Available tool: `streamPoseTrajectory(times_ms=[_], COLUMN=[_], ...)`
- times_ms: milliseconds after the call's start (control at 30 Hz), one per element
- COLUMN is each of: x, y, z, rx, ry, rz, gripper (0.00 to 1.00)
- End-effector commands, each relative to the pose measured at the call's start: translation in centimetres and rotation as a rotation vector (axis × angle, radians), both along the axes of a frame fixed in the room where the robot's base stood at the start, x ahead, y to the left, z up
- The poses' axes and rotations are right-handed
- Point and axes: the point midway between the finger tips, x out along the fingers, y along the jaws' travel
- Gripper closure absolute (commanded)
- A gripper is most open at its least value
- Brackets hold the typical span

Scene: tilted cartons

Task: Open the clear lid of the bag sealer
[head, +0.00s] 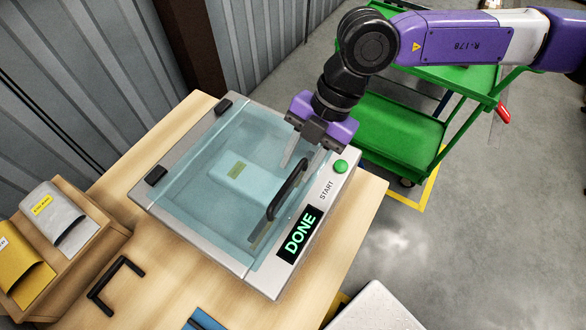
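The bag sealer (152,205) is a grey box on a wooden table, with its clear bluish lid (200,210) lying shut. A black bar handle (287,192) runs along the lid's right side. A pale bag with a yellow label (245,170) shows through the lid. The display reads DONE (300,234), beside a green START button (340,167). My gripper (298,167) points down at the upper end of the handle, its two grey fingers apart. One finger shows on each side of the handle's end in the picture; I cannot tell whether they touch it or hover above.
A wooden rack (95,240) with a grey and a yellow pouch stands at the left. A black bracket-shaped handle (115,285) lies near it. A green cart (395,135) stands behind my arm. A corrugated wall (90,60) borders the table's back left.

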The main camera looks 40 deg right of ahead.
Motion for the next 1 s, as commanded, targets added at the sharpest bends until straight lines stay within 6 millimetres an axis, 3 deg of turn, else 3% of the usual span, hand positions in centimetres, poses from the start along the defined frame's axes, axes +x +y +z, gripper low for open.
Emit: streamPoseTrajectory(times_ms=[233,567,600,767,1000], x=[0.2,0.2,0.2,0.2,0.2], y=[1.3,1.5,1.5,1.5,1.5], z=[-2.5,-3.0,-3.0,-3.0,-3.0], rx=[0.002,-0.001,-0.001,0.0,0.001], ry=[0.0,-0.002,-0.002,-0.002,-0.003], rz=[0.001,0.001,0.001,0.001,0.001], gripper=[0.66,0.66,0.68,0.99,1.0])
